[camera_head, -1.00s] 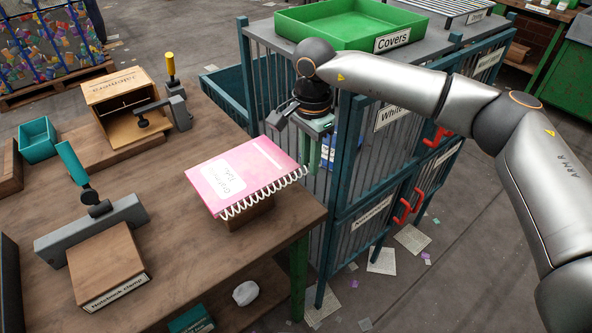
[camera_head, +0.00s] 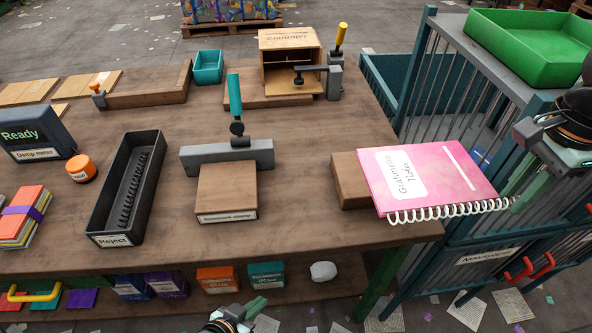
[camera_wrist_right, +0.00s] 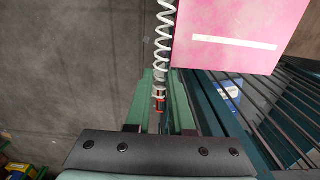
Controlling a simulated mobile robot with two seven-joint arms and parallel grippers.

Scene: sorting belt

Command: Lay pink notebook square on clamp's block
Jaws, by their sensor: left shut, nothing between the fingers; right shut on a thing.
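The pink notebook (camera_head: 450,165) has a white label and a white spiral binding. In the head view it lies over a wooden block at the table's right edge and overhangs to the right. My right gripper (camera_head: 512,196) is shut on the binding's end at the notebook's right corner. The wrist view shows the spiral between the green fingers (camera_wrist_right: 160,105) and the pink cover (camera_wrist_right: 240,35). The notebook clamp has a wooden block (camera_head: 226,185), a grey bar (camera_head: 205,160) and a raised teal handle (camera_head: 235,92). Its block is bare. My left gripper (camera_head: 256,304) is shut and empty at the bottom.
The wooden block (camera_head: 345,182) is under the notebook's left side. A black reject tray (camera_head: 100,205) stands left of the clamp. An open wooden box (camera_head: 290,45) and small clamp stand behind. A barred cage with a green tray (camera_head: 535,45) is at right.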

